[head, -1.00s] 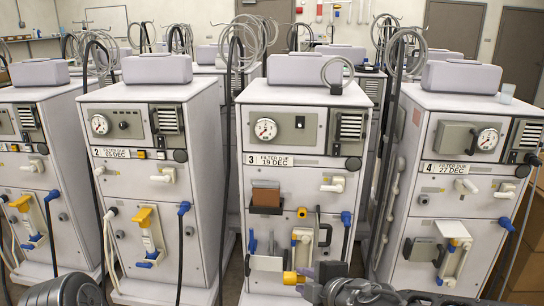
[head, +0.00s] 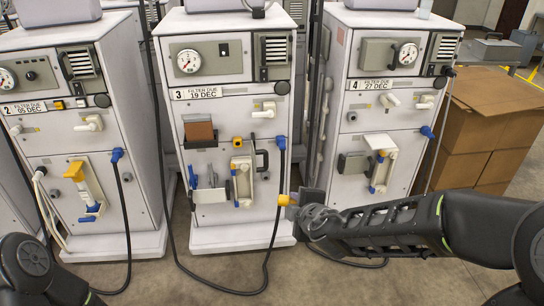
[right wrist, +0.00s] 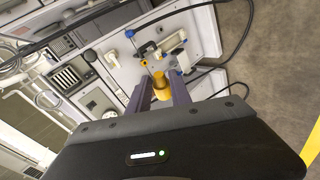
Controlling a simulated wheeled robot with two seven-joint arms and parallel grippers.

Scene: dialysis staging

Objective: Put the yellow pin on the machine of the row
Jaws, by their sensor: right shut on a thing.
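My right gripper (head: 292,200) is shut on the yellow pin (head: 283,200), which sticks out to the left of its fingers. In the right wrist view, the pin (right wrist: 161,84) sits between the two purplish fingers. In the head view, pin and gripper appear in front of the lower right edge of machine 3 (head: 222,112), labelled 19 DEC; I see no contact. Machine 2 (head: 45,142), labelled 05 DEC, stands left. Machine 4 (head: 362,118), labelled 27 DEC, stands right. My left gripper is outside the view; only part of that arm shows.
A dark hose (head: 272,240) hangs from machine 3 and loops over the floor. Cardboard boxes (head: 478,125) stand right of machine 4. Small fittings and holders project from the machine fronts. The floor (head: 345,282) before the machines is mostly open.

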